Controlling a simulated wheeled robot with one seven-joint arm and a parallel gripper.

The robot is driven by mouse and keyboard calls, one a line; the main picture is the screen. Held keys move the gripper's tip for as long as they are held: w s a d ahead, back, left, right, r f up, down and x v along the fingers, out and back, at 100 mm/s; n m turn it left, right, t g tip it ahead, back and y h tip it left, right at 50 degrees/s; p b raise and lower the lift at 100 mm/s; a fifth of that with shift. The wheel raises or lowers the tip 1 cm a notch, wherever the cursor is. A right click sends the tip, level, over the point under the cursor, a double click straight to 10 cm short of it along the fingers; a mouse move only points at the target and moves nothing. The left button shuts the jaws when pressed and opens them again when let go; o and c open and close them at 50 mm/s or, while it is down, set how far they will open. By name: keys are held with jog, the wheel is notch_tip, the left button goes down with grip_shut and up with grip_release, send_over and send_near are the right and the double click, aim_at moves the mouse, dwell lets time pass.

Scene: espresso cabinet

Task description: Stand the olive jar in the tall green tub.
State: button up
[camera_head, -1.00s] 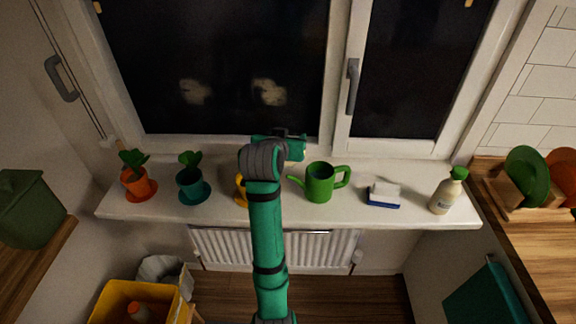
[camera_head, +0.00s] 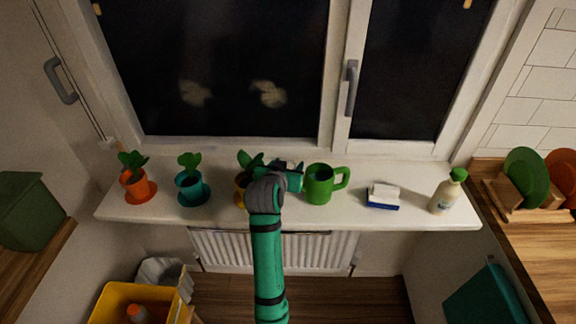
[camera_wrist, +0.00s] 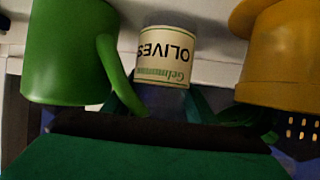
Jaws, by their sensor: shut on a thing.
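The olive jar (camera_wrist: 165,55), with a cream label reading OLIVES upside down, is between my fingers in the wrist view. My gripper (camera_wrist: 160,105) is shut on it, with the watering can and the yellow pot close on either side. In the head view my gripper (camera_head: 287,178) is over the windowsill, and the jar is hidden behind my arm. I cannot tell whether the jar touches the sill. A dark green tub-like container (camera_head: 32,212) stands on the wooden counter at the far left; its inside cannot be made out.
On the windowsill (camera_head: 415,215) stand an orange pot (camera_head: 136,187), a teal pot (camera_head: 190,187), a yellow pot (camera_wrist: 285,55), a green watering can (camera_head: 319,185), a sponge holder (camera_head: 383,197) and a bottle (camera_head: 446,192). A yellow crate (camera_head: 112,300) is below left.

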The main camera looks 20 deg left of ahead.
jog(key=o, duration=0.9)
jog(key=shift+f, duration=0.1)
